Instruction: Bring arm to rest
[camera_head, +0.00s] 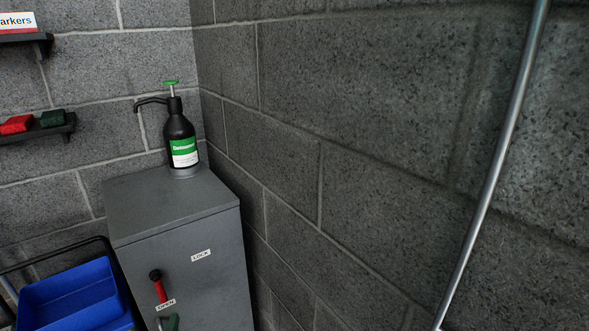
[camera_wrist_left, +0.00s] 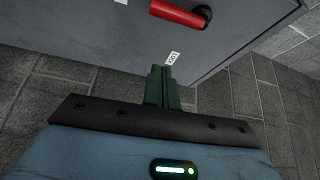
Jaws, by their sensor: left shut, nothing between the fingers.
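My left gripper (camera_wrist_left: 161,73) is shut and empty, its dark green fingers pressed together in the left wrist view. Its tips (camera_head: 168,322) just show at the bottom of the head view, below the red handle. The red handle (camera_head: 161,291) is on the front of the grey cabinet (camera_head: 170,204) and points down toward the OPEN label (camera_head: 166,305). The handle also shows in the left wrist view (camera_wrist_left: 178,14), apart from the fingers. My right gripper is in neither view.
A black dispenser bottle (camera_head: 181,138) with a green top stands on the cabinet. A blue bin (camera_head: 72,296) in a black-framed cart is at lower left. Shelves with red and green blocks are on the left wall. A silver tube (camera_head: 490,180) crosses the right side.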

